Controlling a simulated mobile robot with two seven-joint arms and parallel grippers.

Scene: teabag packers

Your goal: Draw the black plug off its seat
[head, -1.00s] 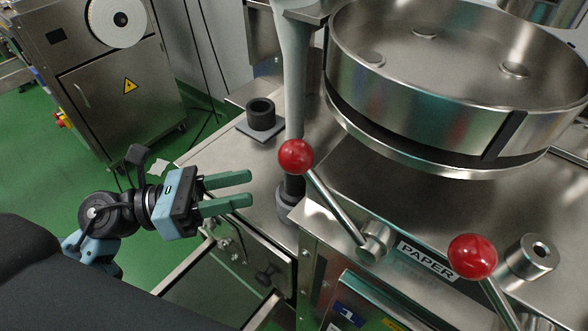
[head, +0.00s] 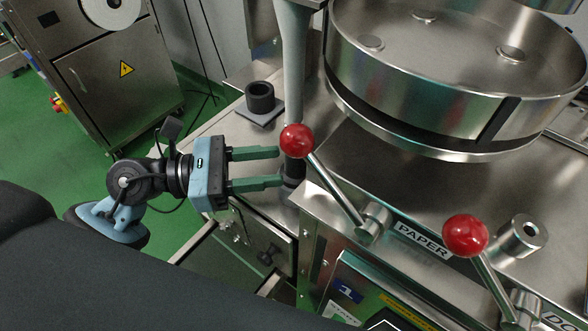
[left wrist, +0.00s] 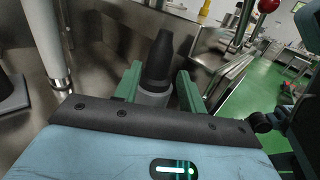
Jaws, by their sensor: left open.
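The black plug (left wrist: 158,60) stands upright in its grey round seat (left wrist: 154,97) in the left wrist view, tapering toward its top. In the head view the plug (head: 293,170) is partly hidden behind the red-knobbed lever and the fingertips. My left gripper (head: 281,168) is open, its green fingers pointing right at the plug. In the left wrist view the fingers (left wrist: 157,88) appear on either side of the plug and seat, with gaps; I cannot tell whether they touch. My right gripper is not in view.
A red-knobbed lever (head: 297,141) rises close to the fingertips. A hollow black cylinder (head: 260,97) stands on a square base behind. A grey post (head: 291,70) and large steel drum (head: 430,115) are nearby. An open drawer (head: 205,260) lies below.

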